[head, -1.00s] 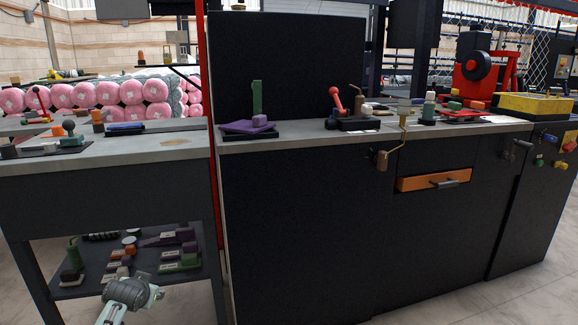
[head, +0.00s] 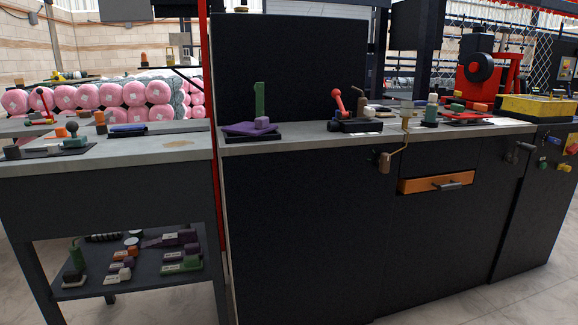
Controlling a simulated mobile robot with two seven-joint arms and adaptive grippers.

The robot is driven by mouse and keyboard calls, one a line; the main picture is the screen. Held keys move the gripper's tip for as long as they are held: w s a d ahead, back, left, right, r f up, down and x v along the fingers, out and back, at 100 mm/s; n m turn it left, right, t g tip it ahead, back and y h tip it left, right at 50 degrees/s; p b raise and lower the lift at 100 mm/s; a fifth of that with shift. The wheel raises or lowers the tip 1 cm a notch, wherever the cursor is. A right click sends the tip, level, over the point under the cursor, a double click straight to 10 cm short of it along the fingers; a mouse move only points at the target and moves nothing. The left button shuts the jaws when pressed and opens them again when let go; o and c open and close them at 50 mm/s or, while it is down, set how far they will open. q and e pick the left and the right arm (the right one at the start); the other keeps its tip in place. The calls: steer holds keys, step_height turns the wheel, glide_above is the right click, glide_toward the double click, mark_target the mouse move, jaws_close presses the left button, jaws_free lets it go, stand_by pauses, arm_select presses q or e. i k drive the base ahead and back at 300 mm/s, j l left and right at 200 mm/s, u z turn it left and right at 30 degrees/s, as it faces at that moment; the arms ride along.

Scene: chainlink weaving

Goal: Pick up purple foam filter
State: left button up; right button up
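A flat purple pad (head: 240,129) lies slightly askew on a dark tray at the left end of the dark cabinet's top. A small purple block (head: 262,122) sits on it, with an upright green piece (head: 259,98) behind. Other purple pieces (head: 187,236) lie on the lower shelf under the left bench, beside green ones. I cannot tell which purple piece is the foam filter. Neither of my grippers shows in the head view.
The left bench (head: 110,150) and the dark cabinet (head: 300,220) stand side by side, with a red post (head: 217,180) between them. An orange drawer (head: 436,184) is on the cabinet front. The floor in front is clear.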

mark_target(261, 125)
steer(key=i+j, duration=0.15)
steer(key=j, duration=0.25)
steer(key=i+j+z, duration=0.1)
steer(key=j+z, duration=0.55)
steer(key=z, duration=0.25)
